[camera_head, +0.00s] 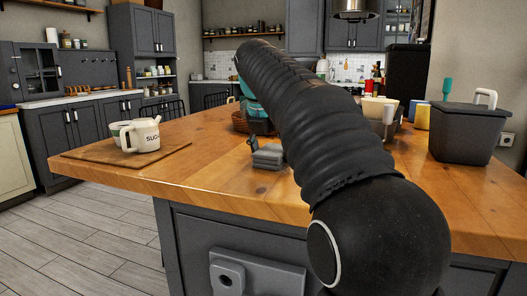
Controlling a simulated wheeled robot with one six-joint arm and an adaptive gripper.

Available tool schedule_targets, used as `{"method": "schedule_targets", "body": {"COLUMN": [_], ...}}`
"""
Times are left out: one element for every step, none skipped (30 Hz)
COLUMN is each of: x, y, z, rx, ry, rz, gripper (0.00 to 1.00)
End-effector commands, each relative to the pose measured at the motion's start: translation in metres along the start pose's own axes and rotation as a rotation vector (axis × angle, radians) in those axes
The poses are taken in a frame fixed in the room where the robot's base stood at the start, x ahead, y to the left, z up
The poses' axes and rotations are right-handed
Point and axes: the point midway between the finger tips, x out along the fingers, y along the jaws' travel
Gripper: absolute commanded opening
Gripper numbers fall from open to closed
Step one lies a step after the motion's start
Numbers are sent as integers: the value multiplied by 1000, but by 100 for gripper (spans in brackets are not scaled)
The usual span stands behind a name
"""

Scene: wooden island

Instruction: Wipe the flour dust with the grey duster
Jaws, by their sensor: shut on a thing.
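A small grey object (268,156), which looks like the duster, lies on the wooden island top just left of my arm. It looks like a layered block with a darker piece standing up at its left end; its right side is behind my arm. My black ribbed arm rises from the lower right and crosses the middle of the view. A teal and dark part, probably of my arm, shows just above and behind the grey object. My gripper is hidden, so its hold on the duster cannot be seen. I cannot make out any flour dust; my arm covers part of the top.
A dark bin (466,132) stands at the right, near several cups and containers.

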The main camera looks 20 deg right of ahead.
Motion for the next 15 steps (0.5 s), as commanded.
{"method": "schedule_targets", "body": {"x": [1,1,1,1,1,1,1,1,1,1,1,1,0,-1,-2], "y": [-4,-4,-5,-5,-5,-5,-5,-5,-5,-5,-5,-5,-5,-5,-5], "z": [0,0,0,0,0,0,0,0,0,0,-1,-2,-3,-5,-8], "rx": [1,1,1,0,0,0,0,0,0,0,0,-1,-1,-2,-2], "ry": [2,2,2,2,3,2,2,2,2,2,2,2,2,2,1], "rz": [-1,-1,-1,-1,-1,-1,-1,-2,-2,-2,-2,-1,-1,-1,-1], "gripper": [42,42,42,42,42,42,42,42,42,42,42,42,42,42,42]}}
